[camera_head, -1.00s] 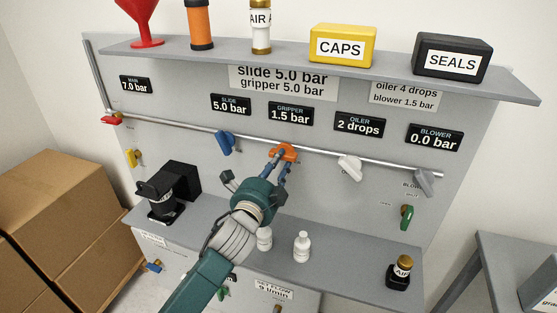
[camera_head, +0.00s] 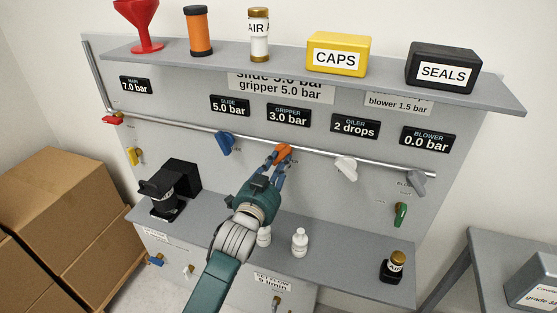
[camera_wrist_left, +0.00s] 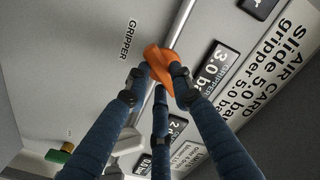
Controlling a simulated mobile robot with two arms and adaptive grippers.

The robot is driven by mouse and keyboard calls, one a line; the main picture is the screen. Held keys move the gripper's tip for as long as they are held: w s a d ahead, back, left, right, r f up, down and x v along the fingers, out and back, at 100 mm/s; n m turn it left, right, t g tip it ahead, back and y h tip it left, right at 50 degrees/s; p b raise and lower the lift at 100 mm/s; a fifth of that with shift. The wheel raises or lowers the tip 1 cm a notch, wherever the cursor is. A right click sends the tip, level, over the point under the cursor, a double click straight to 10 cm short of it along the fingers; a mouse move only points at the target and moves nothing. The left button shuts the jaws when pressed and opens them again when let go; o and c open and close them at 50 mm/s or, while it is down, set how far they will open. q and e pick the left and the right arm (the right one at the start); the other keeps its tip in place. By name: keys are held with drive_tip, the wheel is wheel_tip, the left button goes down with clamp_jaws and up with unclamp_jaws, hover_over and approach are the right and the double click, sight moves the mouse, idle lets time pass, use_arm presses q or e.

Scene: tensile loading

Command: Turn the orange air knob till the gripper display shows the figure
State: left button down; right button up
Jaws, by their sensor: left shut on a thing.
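The orange air knob (camera_head: 281,152) sits on the silver pipe across the grey panel; it also shows in the left wrist view (camera_wrist_left: 159,66). My left gripper (camera_head: 279,161) comes up from below with its blue fingers closed around the knob. In the left wrist view its fingers (camera_wrist_left: 160,84) touch the knob, which is turned at a slant. The gripper display (camera_head: 289,116) above the knob reads 3.0 bar. The card (camera_head: 282,90) under the shelf reads slide 5.0 bar, gripper 5.0 bar; its top is partly hidden. My right gripper is not in view.
A blue knob (camera_head: 225,143) is left of the orange one, and a white knob (camera_head: 346,168) is to its right. The lower shelf holds a black device (camera_head: 168,188) and white bottles (camera_head: 299,242). The upper shelf (camera_head: 270,62) overhangs the displays.

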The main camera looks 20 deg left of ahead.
use_arm(q)
drive_tip(key=n+p, duration=0.3)
drive_tip(key=n, duration=0.3)
drive_tip(key=shift+r, duration=0.2)
drive_tip(key=n+p, duration=0.1)
drive_tip(key=n, duration=0.2)
drive_tip(key=shift+n, duration=0.4)
drive_tip(key=shift+n+p, duration=0.7)
drive_tip(key=shift+n, duration=0.6)
drive_tip(key=c, duration=1.5)
unclamp_jaws()
drive_tip(key=s, duration=1.2)
drive_tip(key=shift+a, duration=0.15)
